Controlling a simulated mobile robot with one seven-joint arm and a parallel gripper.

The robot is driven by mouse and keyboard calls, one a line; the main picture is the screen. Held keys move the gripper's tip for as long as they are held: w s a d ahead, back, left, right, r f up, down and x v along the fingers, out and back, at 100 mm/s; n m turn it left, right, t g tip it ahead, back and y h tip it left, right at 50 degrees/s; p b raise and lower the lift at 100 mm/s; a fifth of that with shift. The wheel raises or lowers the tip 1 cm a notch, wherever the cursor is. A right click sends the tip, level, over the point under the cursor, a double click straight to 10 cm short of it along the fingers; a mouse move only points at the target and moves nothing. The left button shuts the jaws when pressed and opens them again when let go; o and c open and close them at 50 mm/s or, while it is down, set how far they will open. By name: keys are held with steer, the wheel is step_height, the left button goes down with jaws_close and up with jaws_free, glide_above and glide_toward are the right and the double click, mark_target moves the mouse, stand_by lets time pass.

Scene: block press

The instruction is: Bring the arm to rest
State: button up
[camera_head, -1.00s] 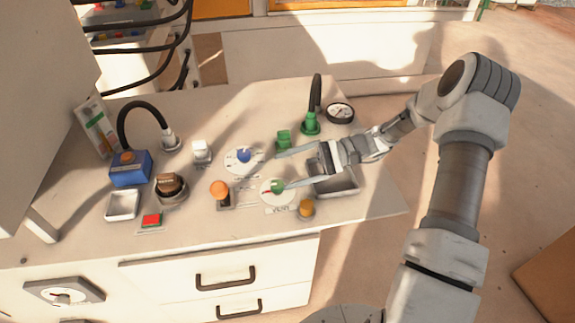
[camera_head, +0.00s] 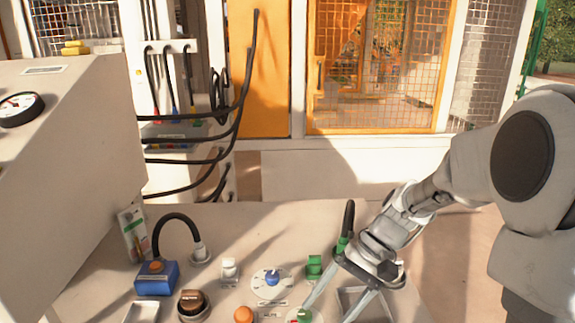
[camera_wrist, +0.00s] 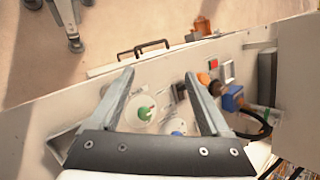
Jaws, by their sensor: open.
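My gripper (camera_head: 331,303) is open over the right part of the white worktop, with its two long fingers spread and pointing down toward the panel. It is near the green knob on its white dial (camera_head: 303,315); I cannot tell in the head view whether a finger touches it. In the wrist view the open fingers (camera_wrist: 158,90) frame the green knob (camera_wrist: 144,112) and a blue knob (camera_wrist: 177,133), with nothing held between them. My arm reaches in from the right.
The worktop (camera_head: 100,290) carries a blue box with an orange button (camera_head: 156,279), a brown knob (camera_head: 193,303), an orange ball knob (camera_head: 243,314), a green block (camera_head: 314,266) and a metal tray (camera_head: 365,300). A tall white cabinet (camera_head: 70,170) stands left. Black cables hang behind.

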steer(key=s+d+r+n+t+h, duration=0.1)
steer(key=s+d+r+t+h, duration=0.25)
steer(key=s+r, duration=0.25)
steer(key=s+d+r+n+t+h, duration=0.2)
steer(key=s+d+r+t+h, duration=0.1)
steer(key=s+r+t, duration=0.25)
step_height(320, 180, up, 15)
steer(key=p, duration=1.5)
steer(key=shift+s+a, duration=0.2)
steer(key=shift+s, duration=0.05)
steer(key=shift+f, duration=0.15)
